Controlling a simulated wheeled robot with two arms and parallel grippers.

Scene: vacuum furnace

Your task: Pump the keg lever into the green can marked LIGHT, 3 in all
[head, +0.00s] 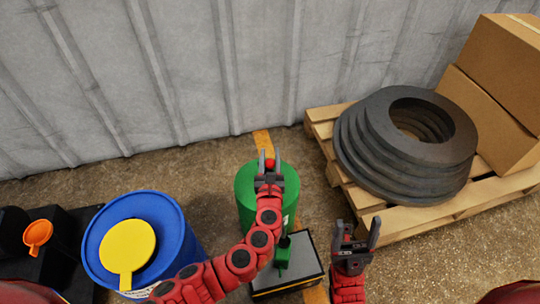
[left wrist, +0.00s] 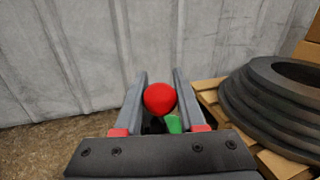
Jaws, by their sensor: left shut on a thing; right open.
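A green keg (head: 245,190) stands upright in the middle of the head view. My left gripper (head: 270,170) is over its top, shut on the red knob (head: 270,163) of the keg lever. My right gripper (head: 357,238) is open and empty, right of the can. My left arm partly hides the keg.
The can stands on a grey-topped platform (head: 305,262). A blue drum (head: 185,240) with a yellow piece (head: 128,247) on top is at left, beside an orange funnel-like piece (head: 38,233). A pallet (head: 430,217) at right bears dark rings (head: 370,150) and boxes (head: 500,60).

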